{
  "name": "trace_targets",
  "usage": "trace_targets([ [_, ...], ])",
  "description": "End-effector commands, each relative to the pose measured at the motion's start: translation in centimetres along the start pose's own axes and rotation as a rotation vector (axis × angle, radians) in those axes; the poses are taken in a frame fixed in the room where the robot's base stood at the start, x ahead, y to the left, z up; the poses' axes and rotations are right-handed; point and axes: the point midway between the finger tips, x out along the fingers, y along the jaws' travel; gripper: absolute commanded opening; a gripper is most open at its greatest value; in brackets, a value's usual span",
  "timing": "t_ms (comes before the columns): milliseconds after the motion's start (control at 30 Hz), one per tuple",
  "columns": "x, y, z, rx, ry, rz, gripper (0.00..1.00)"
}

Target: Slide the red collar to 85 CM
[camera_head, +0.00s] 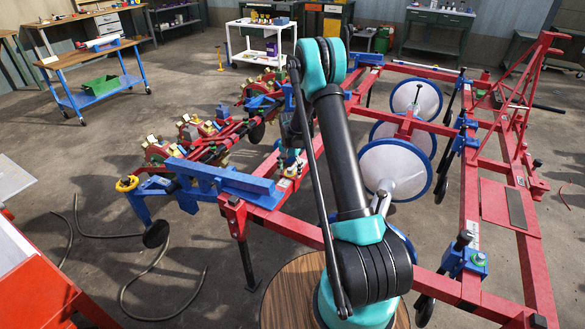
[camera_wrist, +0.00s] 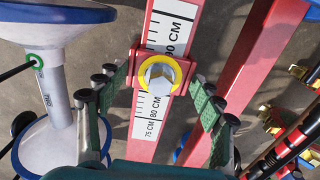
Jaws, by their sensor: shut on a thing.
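In the wrist view the red collar (camera_wrist: 138,66) sits around a red bar with a white centimetre scale (camera_wrist: 168,30). A yellow ring (camera_wrist: 149,54) and a silver bolt head (camera_wrist: 160,74) are on the collar's face. The 75 CM and 80 CM labels show below the collar, and a label that looks like 90 CM shows just above it. The collar hides the stretch between, so the 85 mark is not visible. My gripper (camera_wrist: 161,78) is shut on the collar, with one green-padded finger at each side. In the head view my arm hides the collar.
White discs with blue rims (camera_head: 395,170) stand to the right of my arm. A red frame (camera_head: 530,240) runs along the right. Red and blue row units (camera_head: 215,135) lie to the left. A blue cart (camera_head: 105,85) and an orange cabinet (camera_head: 35,295) stand farther left.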

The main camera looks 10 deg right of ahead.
Motion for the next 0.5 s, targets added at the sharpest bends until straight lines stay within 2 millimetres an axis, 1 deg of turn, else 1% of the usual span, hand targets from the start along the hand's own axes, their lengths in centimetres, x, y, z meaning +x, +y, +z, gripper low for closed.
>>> trace_targets([
  [33,0.0,-0.1,1.3,-0.004,-0.001,0.000,0.15],
  [100,0.0,-0.1,2.6,-0.004,-0.001,0.000,0.15],
  [200,0.0,0.0,3.8,-0.003,-0.001,-0.001,0.15],
  [300,0.0,0.0,4.1,-0.001,-0.001,-0.001,0.15],
  [500,0.0,0.0,4.1,-0.001,-0.002,0.000,0.15],
])
